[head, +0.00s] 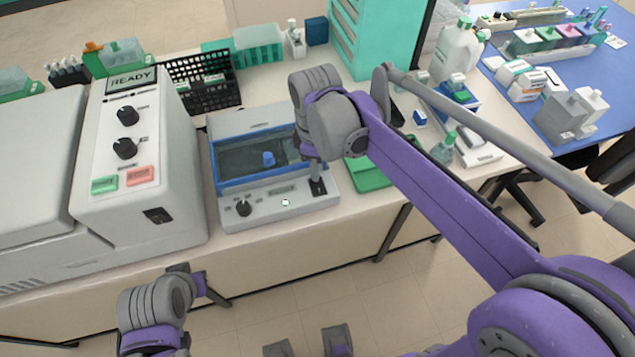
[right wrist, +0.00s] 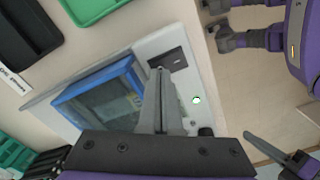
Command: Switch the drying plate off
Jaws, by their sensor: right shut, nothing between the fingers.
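The drying plate (head: 225,207) is a white box with a blue-framed dark window, a black knob (head: 244,208) and a small lit green-white spot (head: 285,202) on its front panel. Its black switch (head: 318,188) is at the panel's right end and also shows in the right wrist view (right wrist: 180,58). My right gripper (head: 314,172) is shut and empty, its tips right at the switch; in the right wrist view the fingertips (right wrist: 160,72) are beside it. I cannot tell whether they touch. My left gripper (head: 203,284) is open and empty, in front of the bench.
A large white machine (head: 185,190) with knobs and a READY sign stands left of the plate. A black wire basket (head: 205,90) is behind it. A green tray (head: 370,178) lies to the right.

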